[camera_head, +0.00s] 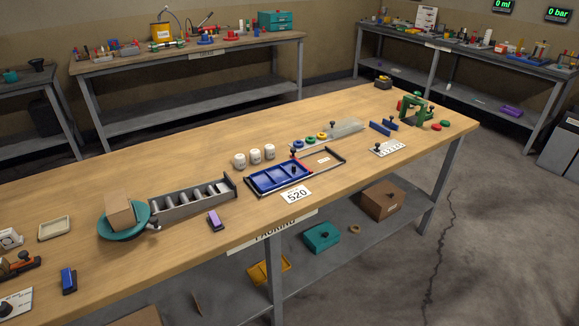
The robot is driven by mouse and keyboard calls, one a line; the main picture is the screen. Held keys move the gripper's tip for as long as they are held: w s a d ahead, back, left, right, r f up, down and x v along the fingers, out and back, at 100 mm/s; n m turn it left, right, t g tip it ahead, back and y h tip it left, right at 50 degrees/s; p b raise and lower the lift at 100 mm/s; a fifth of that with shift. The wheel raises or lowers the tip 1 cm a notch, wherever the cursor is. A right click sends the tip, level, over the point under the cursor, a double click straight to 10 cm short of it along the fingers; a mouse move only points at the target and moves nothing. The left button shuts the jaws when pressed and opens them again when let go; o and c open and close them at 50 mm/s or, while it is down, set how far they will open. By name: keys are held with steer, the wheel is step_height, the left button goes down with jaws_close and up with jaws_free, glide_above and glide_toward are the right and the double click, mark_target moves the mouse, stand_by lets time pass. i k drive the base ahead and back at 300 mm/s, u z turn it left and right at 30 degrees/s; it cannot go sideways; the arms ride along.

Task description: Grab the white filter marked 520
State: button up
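Three white filters stand upright in a row on the wooden packing table, behind a blue tray. They are the left filter (240,161), the middle filter (255,156) and the right filter (269,152). Each has small dark marking on its front, too small to read, so I cannot tell which is 520. My gripper is not in view.
Left of the filters is a grey rack (165,210) with metal cylinders, beside a teal dish (120,232) holding a brown box. Coloured rings (310,140) and a clear block (345,129) lie to their right. The tabletop (190,165) behind the filters is clear.

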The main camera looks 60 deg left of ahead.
mark_target(255, 154)
steer(key=u, duration=0.25)
steer(key=i, duration=1.3)
steer(key=z, duration=0.75)
steer(key=k, duration=0.15)
steer(key=u, duration=2.95)
